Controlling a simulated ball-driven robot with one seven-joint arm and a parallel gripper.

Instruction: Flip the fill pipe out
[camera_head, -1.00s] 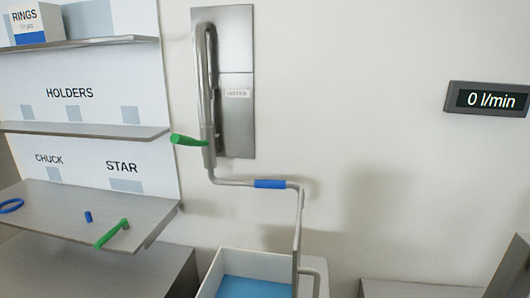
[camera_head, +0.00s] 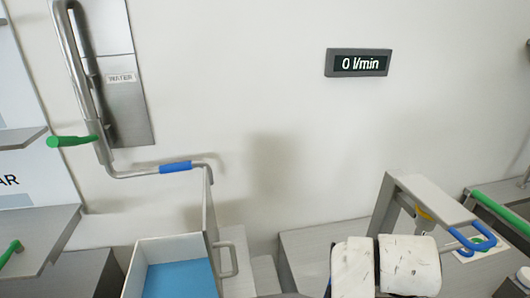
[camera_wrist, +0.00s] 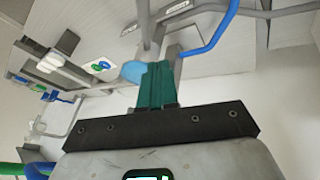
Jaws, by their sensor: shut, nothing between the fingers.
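The fill pipe (camera_head: 138,173) is a grey metal pipe at the left of the head view. It comes down from the wall plate (camera_head: 128,112), runs sideways with a blue sleeve (camera_head: 176,168), then bends down at the right edge of a white bin (camera_head: 134,270) with a blue inside. A green lever (camera_head: 72,141) sticks out left from its upper part. My gripper (camera_wrist: 157,85) shows in the wrist view with its teal fingers shut and empty. I cannot make out the fingers in the head view. The fill pipe is not clearly seen in the wrist view.
A wall display (camera_head: 358,63) reads 0 l/min. A grey stand (camera_head: 430,200) with a blue handle is at right, behind my white arm parts. Shelves stand at left. A blue bar (camera_wrist: 211,35) and a light blue piece (camera_wrist: 133,72) show near my fingers.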

